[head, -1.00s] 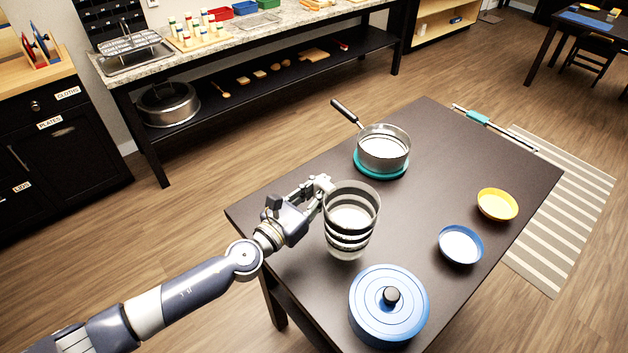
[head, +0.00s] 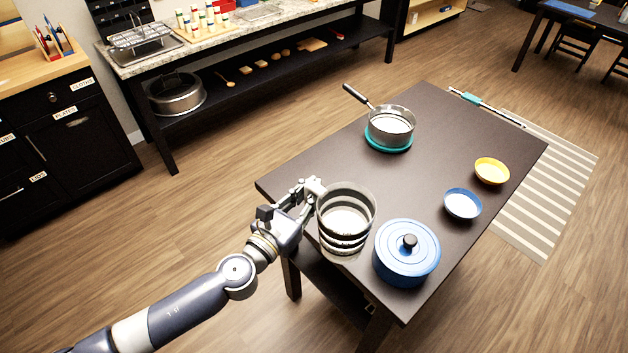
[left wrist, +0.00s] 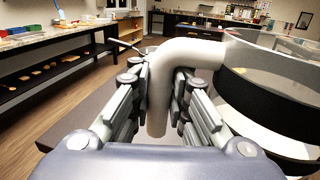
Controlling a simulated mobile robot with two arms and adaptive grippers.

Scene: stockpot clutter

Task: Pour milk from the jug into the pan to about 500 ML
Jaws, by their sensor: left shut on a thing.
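The jug (head: 345,222) is a clear vessel with dark bands and white milk inside. My left gripper (head: 314,190) is shut on its handle, and the jug looks upright near the table's left edge. In the left wrist view the pale handle (left wrist: 160,85) sits between the fingers (left wrist: 160,100), with the jug's banded wall (left wrist: 270,90) on the right. The pan (head: 390,125) is a steel saucepan with a dark handle, standing on a teal round mat (head: 388,148) at the table's far side. Its inside looks whitish; the level cannot be read. My right gripper is not in view.
A blue lidded pot (head: 405,262) stands close right of the jug. A blue bowl (head: 462,205) and a yellow bowl (head: 491,171) are at the table's right. The table top (head: 400,185) between jug and pan is clear.

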